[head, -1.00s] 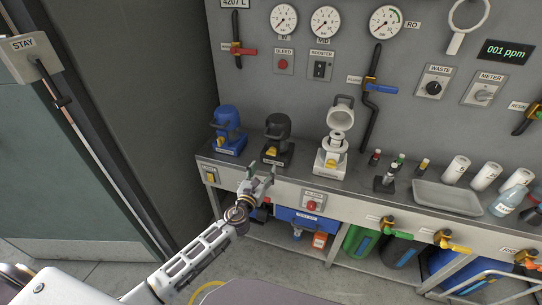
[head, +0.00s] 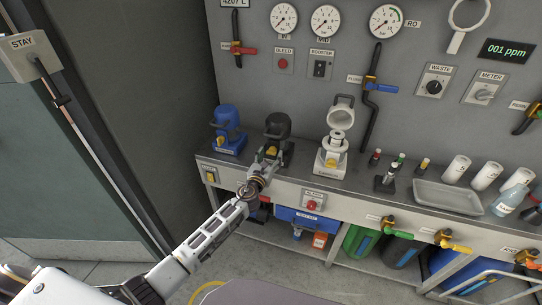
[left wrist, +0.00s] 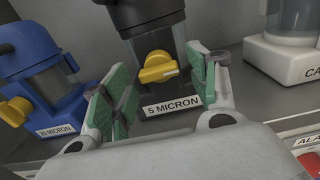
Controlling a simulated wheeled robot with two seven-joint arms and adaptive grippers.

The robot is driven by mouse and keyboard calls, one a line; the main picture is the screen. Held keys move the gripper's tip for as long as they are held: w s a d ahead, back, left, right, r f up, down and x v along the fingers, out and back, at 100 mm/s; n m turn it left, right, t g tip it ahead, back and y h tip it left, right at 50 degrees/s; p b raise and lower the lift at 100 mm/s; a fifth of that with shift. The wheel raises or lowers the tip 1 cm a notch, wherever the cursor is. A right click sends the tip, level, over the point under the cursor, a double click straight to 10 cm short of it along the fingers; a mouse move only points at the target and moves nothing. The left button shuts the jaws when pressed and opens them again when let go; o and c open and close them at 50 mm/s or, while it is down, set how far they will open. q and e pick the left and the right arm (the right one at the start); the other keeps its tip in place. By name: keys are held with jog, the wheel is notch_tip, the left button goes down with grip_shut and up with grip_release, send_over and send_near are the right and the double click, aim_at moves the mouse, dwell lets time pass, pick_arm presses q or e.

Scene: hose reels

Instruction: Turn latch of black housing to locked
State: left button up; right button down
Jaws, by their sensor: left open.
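The black housing (head: 278,128) stands on the bench between the blue and white housings. In the left wrist view the black housing (left wrist: 150,18) carries a yellow latch (left wrist: 157,67) on its front, lying roughly sideways, above a label reading 5 MICRON. My left gripper (head: 269,155) is right in front of the black housing. In the left wrist view my left gripper (left wrist: 165,85) is open, its green-padded fingers to either side of the latch and apart from it. In the head view the gripper partly covers the latch. My right gripper is not in view.
The blue housing (head: 228,130) with its own yellow latch stands to the left. The white housing (head: 331,155), its lid raised, stands to the right. A grey tray (head: 447,197) and several bottles are farther right. The wall behind holds gauges and valves.

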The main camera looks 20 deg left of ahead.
pick_arm(q)
jog(key=shift+w, duration=0.7)
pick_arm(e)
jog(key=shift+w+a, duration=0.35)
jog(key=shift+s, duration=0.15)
pick_arm(q)
jog(key=shift+c, duration=1)
jog(key=c, duration=0.8)
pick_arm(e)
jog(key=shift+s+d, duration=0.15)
